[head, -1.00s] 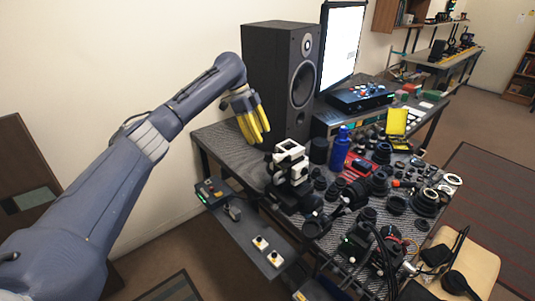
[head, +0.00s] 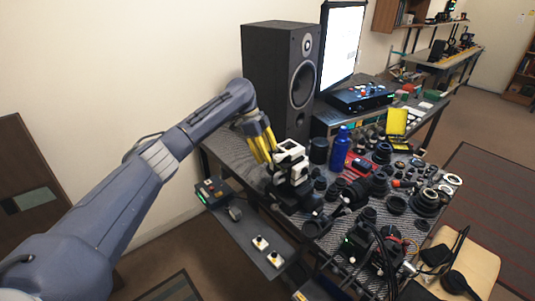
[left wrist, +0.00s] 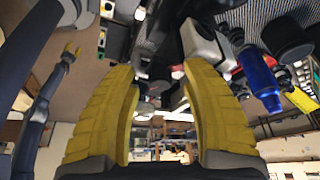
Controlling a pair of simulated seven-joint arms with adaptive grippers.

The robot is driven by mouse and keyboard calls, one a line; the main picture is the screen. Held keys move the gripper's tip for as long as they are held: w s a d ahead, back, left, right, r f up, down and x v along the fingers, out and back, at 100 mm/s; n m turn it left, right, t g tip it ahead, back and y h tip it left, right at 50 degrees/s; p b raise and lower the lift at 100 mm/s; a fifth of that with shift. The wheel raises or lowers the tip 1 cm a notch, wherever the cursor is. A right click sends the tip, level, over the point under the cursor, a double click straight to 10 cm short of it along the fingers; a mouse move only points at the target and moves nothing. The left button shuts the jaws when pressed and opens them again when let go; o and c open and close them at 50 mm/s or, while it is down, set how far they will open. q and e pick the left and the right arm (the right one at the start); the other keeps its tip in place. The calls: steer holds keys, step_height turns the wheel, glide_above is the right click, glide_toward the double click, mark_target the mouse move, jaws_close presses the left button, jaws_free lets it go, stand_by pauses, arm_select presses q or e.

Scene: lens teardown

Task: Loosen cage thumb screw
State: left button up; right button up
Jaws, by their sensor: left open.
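The black and white cage assembly (head: 290,158) stands upright near the left edge of the cluttered table. It shows at the top of the left wrist view (left wrist: 203,45), just beyond my right-hand finger. My left gripper (head: 266,158) has yellow fingers, open, just left of the cage assembly and close to it; contact cannot be told. In the left wrist view my left gripper's fingers (left wrist: 160,75) are spread, with small blurred parts beyond the gap. I cannot make out the thumb screw. My right gripper (left wrist: 70,53) appears small at the left of the wrist view.
A tall black speaker (head: 280,75) stands behind my left gripper. A blue bottle (head: 340,148) and many dark lens parts crowd the table right of the cage assembly. A lower shelf (head: 250,238) in front holds a small control box (head: 212,192).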

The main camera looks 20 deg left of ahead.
arm_select(q)
steer(key=shift+c, duration=0.2)
jaws_close()
stand_by(0.3)
steer(key=n+t, duration=0.1)
steer(key=n, duration=0.3)
steer(key=shift+n+t, duration=0.3)
steer(key=shift+t, duration=0.1)
steer(key=shift+c, duration=1.6)
jaws_free()
steer(key=shift+s+a, duration=0.1)
steer(key=shift+a, duration=0.05)
steer(key=o, duration=0.4)
steer(key=shift+c, duration=0.2)
